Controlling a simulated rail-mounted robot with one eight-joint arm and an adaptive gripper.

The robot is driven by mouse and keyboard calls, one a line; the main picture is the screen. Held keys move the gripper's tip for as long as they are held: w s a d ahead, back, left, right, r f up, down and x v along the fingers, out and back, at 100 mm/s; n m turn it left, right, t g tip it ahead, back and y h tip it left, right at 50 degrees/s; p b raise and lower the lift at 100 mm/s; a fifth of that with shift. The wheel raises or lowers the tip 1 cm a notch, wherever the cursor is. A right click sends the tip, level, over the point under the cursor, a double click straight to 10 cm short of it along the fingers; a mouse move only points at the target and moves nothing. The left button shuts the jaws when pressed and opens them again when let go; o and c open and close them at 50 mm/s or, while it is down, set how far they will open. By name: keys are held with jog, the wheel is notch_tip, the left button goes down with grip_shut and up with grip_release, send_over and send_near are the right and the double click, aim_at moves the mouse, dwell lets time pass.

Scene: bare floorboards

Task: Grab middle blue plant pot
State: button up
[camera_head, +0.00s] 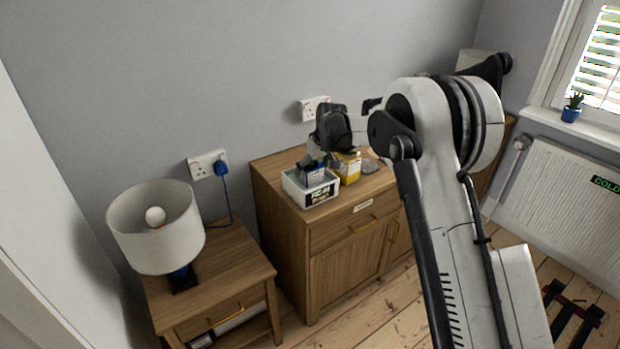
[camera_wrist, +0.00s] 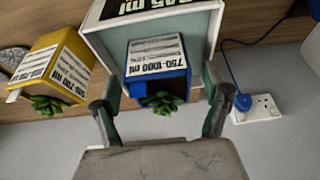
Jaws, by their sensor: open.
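A blue plant pot (camera_wrist: 158,82) with a white "750-1000 ml" label and a green succulent sits in a white box (camera_wrist: 112,32) with a dark label. In the head view the blue pot (camera_head: 312,172) shows in the white box (camera_head: 297,192) on the wooden cabinet, partly hidden by my gripper. My gripper (camera_wrist: 160,92) is open, with one finger on each side of the blue pot. I cannot tell whether either finger touches it. A smaller blue pot (camera_head: 571,113) with a spiky plant stands on the windowsill.
A yellow pot (camera_wrist: 68,68) with a succulent stands beside the box; it also shows in the head view (camera_head: 348,168). The cabinet (camera_head: 335,235) is against the wall. A lamp (camera_head: 157,232) stands on a bedside table (camera_head: 232,262). A socket with a blue plug (camera_wrist: 243,102) is nearby.

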jog(key=shift+x, duration=2.25)
jog(key=shift+d, duration=0.1)
jog(key=shift+c, duration=0.6)
jog(key=c, duration=1.5)
